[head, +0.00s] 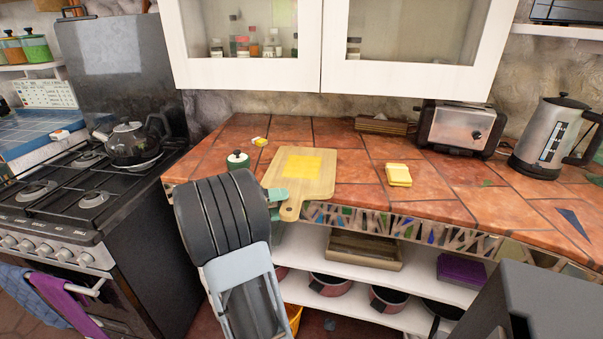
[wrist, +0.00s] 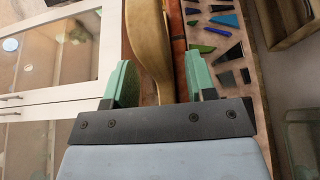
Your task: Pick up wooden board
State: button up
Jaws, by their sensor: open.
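The wooden board (head: 321,185) lies flat on the tiled counter, its rounded handle end reaching the front edge. A flat yellow square (head: 302,166) lies on it. My gripper (head: 279,203), with green fingers, is at the handle end at the counter's front edge. In the wrist view my gripper (wrist: 162,80) is open, and the wooden board (wrist: 150,45) shows edge-on between the two fingers. A gap shows between the board and the right finger. My arm hides part of the counter front in the head view.
A dark green lidded jar (head: 238,160) stands just left of the board. A yellow stack (head: 398,175) lies to its right, with bare counter between. A toaster (head: 461,128) and a kettle (head: 545,135) stand farther right. The stove (head: 85,190) is left, and shelves with pans (head: 331,287) are below.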

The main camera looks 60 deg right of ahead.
aim_at(292, 199)
jog(key=shift+x, duration=1.55)
jog(key=shift+c, duration=0.4)
jog(key=shift+a, duration=0.1)
grip_shut()
